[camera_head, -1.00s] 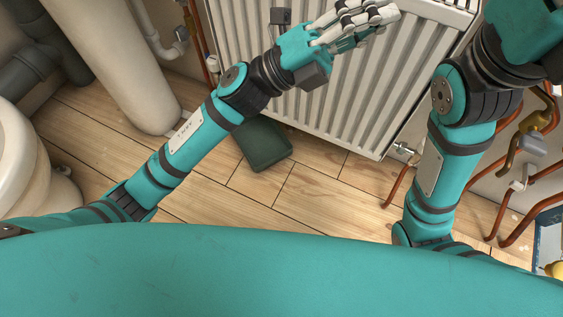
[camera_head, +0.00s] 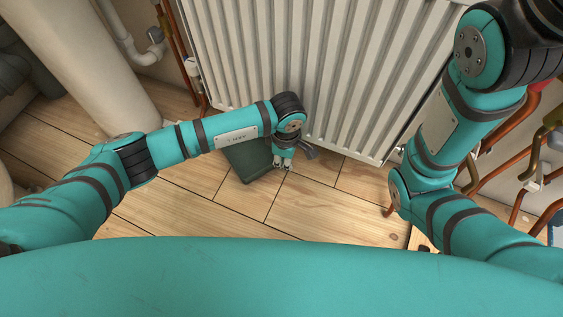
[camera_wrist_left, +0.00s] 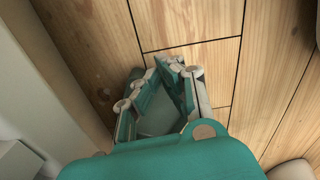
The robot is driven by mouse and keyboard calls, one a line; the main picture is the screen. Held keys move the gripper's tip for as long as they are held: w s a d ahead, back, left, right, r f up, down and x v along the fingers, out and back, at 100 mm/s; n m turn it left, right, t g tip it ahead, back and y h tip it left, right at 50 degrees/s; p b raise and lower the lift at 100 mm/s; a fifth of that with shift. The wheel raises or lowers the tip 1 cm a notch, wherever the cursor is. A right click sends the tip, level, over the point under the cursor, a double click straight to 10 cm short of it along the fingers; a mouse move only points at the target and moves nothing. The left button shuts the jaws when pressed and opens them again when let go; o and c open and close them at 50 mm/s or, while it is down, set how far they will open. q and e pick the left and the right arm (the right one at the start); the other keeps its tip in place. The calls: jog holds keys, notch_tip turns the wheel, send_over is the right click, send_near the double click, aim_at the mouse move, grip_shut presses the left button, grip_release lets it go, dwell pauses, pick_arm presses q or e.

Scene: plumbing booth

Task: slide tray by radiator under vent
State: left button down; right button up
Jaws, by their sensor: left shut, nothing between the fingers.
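The dark green tray (camera_head: 248,162) lies flat on the wood floor at the foot of the white radiator (camera_head: 325,80), partly covered by my left forearm in the head view. My left gripper (camera_head: 282,167) points down beside the tray's right edge, shut and empty. I cannot tell whether it touches the tray. In the left wrist view the fingers (camera_wrist_left: 169,66) come together over the floor; a grey-green surface shows between them, but I cannot tell if it is the tray. My right gripper is outside the views. I cannot make out the vent.
Copper pipes (camera_head: 512,160) run along the wall on the right, partly behind my right arm. A thick pale pipe (camera_head: 105,65) stands at the left. Open wooden floor (camera_head: 310,205) lies in front of the radiator.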

pick_arm(q)
notch_tip(320, 180, down, 8)
jog(key=b, duration=0.5)
jog(key=shift+f, duration=0.2)
jog(key=a+b, duration=0.1)
jog(key=w+a+b, duration=0.1)
jog(key=a, duration=0.1)
jog(key=shift+a+b, duration=0.2)
jog(key=shift+b, duration=0.2)
jog(key=shift+a+r, duration=0.15)
jog(key=shift+a, duration=0.05)
